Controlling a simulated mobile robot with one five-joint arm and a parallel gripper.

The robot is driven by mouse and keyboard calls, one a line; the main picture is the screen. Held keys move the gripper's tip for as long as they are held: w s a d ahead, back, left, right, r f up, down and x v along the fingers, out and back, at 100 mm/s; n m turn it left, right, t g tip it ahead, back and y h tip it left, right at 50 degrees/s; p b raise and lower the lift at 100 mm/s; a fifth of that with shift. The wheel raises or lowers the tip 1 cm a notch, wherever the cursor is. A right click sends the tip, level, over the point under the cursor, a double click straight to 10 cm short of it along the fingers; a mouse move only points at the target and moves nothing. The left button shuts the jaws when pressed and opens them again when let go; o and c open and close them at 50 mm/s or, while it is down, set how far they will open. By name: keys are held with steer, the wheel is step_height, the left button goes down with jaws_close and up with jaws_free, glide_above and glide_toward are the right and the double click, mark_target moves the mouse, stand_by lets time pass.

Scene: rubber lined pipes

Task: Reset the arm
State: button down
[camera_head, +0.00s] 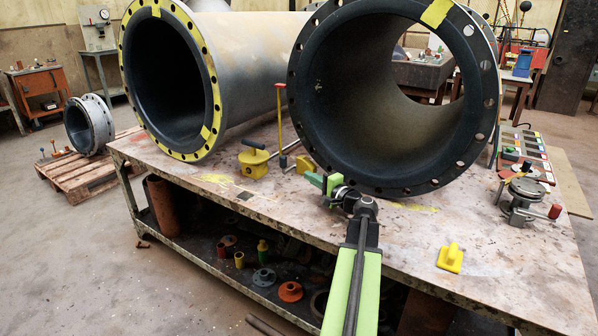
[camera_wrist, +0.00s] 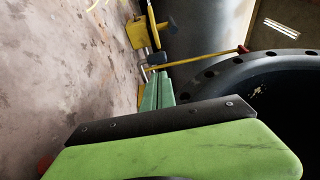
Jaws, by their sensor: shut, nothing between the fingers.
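My arm reaches from the bottom of the head view over the workbench (camera_head: 400,232). My gripper (camera_head: 318,181) has green fingers and is shut and empty. It is just in front of the lower left rim of the large dark-lined pipe (camera_head: 400,180). I cannot tell whether it touches the rim. In the wrist view my gripper (camera_wrist: 158,88) points up the picture towards a yellow block-like tool (camera_wrist: 143,32). The dark pipe's flange (camera_wrist: 225,70) is close on the right there.
A yellow-rimmed pipe (camera_head: 213,95) lies left on the bench. A yellow tool (camera_head: 254,162) and a red-topped yellow rod (camera_head: 280,120) are behind the gripper. A yellow piece (camera_head: 450,257) and a metal device (camera_head: 524,197) are to the right. The front bench top is mostly clear.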

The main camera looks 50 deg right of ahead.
steer(key=shift+v, duration=1.05)
